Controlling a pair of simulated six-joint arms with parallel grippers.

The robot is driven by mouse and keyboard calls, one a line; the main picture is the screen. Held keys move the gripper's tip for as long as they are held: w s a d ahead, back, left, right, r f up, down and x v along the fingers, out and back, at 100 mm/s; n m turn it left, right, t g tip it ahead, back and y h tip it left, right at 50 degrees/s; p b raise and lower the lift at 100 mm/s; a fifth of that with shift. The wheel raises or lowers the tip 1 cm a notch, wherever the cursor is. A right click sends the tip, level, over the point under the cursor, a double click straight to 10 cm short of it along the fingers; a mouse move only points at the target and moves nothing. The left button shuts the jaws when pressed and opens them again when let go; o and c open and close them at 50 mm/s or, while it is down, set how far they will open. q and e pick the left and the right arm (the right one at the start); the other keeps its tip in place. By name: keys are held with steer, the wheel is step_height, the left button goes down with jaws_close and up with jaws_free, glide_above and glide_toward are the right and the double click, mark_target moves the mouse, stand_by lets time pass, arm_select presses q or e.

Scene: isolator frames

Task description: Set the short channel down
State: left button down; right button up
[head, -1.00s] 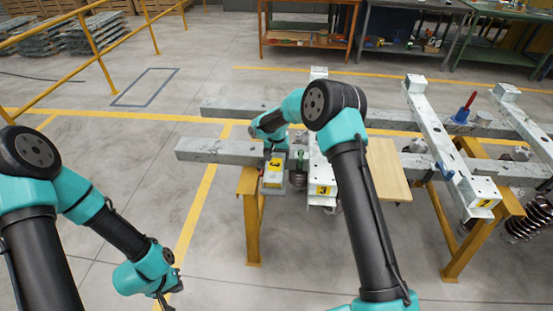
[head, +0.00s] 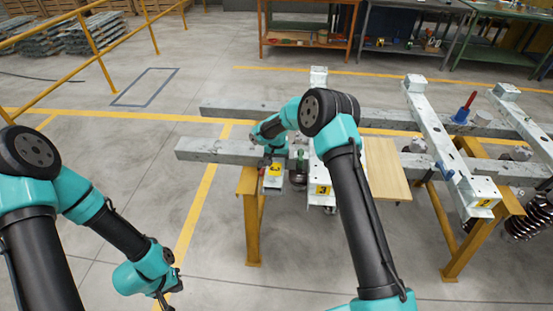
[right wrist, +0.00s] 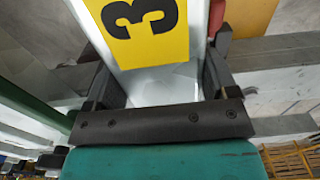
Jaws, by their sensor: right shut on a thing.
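The short channel (head: 271,184) is a pale metal piece with a yellow number label. In the head view it is at the near grey beam, left of a longer white channel (head: 320,170) labelled 3. My right gripper (head: 274,157) is shut on it from above. In the right wrist view the held channel (right wrist: 170,85) has a yellow label with a black 3, and the dark fingers (right wrist: 157,70) stand on both its sides. I cannot tell whether its underside touches the beam. My left gripper (head: 167,297) hangs low at the left, away from the beams; its fingers are unclear.
Two grey beams (head: 205,150) lie across yellow trestles (head: 252,225). A wooden board (head: 385,170) lies right of the long channel. A white frame (head: 438,135), a red-handled tool (head: 465,107) and a coil spring (head: 530,220) are further right.

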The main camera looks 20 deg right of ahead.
mark_target(276, 159)
steer(key=o, duration=1.8)
steer(key=shift+f, duration=0.1)
steer(key=shift+c, duration=0.2)
step_height(276, 159, up, 12)
